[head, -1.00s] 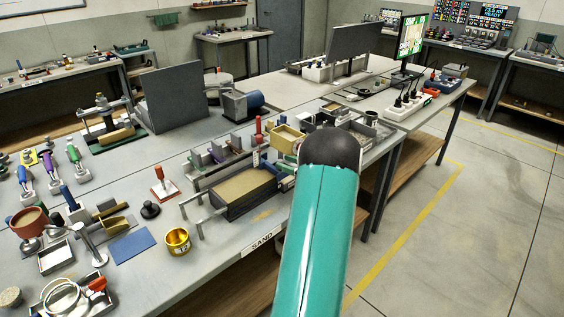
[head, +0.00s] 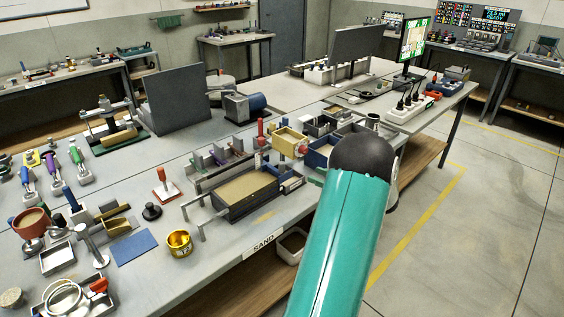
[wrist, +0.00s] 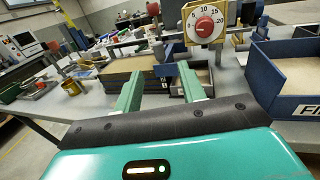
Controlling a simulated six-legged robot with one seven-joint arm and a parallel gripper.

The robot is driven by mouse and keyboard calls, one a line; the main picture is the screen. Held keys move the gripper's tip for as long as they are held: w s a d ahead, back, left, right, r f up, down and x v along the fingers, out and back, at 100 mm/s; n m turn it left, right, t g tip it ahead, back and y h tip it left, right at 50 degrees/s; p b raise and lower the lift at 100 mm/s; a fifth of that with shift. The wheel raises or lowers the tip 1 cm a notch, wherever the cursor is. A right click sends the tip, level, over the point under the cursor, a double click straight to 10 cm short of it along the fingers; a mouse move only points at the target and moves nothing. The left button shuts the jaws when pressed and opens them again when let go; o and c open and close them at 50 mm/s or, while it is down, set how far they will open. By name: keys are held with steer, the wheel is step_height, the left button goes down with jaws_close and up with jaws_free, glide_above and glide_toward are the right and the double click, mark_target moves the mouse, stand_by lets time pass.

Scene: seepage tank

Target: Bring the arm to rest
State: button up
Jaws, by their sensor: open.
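My gripper (wrist: 160,72) shows in the wrist view as two green fingers, spread apart with nothing between them. The fingers point over the bench, towards the sand tray (wrist: 122,88) and just below a yellow box with a red dial (wrist: 206,23). I cannot tell how close they are to these. In the head view my teal arm with its black joint extends from the bottom, over the bench's front edge. My gripper is not visible there.
The bench (head: 150,262) is crowded. The sand tray (head: 228,207), yellow box (head: 287,141) and blue bin (head: 318,156) stand near the arm. A gold tin (head: 179,243) is near the front edge. The wrist view shows a blue bin (wrist: 290,112) close right. The floor (head: 480,220) at right is clear.

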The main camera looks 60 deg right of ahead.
steer(key=w+a+r+n+g+y, duration=0.3)
steer(key=w+a+n, duration=0.25)
steer(key=a, duration=0.45)
steer(key=w+a+r+n+g+y, duration=0.2)
steer(key=w+a+r+n+g, duration=0.15)
steer(key=w+a, duration=0.45)
steer(key=w+a+r+n+g+y, duration=0.25)
steer(key=a+n, duration=0.25)
steer(key=a, duration=0.7)
steer(key=s+a+r+n+g+h, duration=0.1)
steer(key=s+a+n+h, duration=0.2)
steer(key=a+n, duration=0.8)
steer(key=s+a+r+n+g+h, duration=0.2)
steer(key=s+a+n, duration=0.6)
steer(key=a, duration=0.8)
steer(key=n+h, duration=0.2)
steer(key=n, duration=0.1)
steer(key=shift+r, duration=0.15)
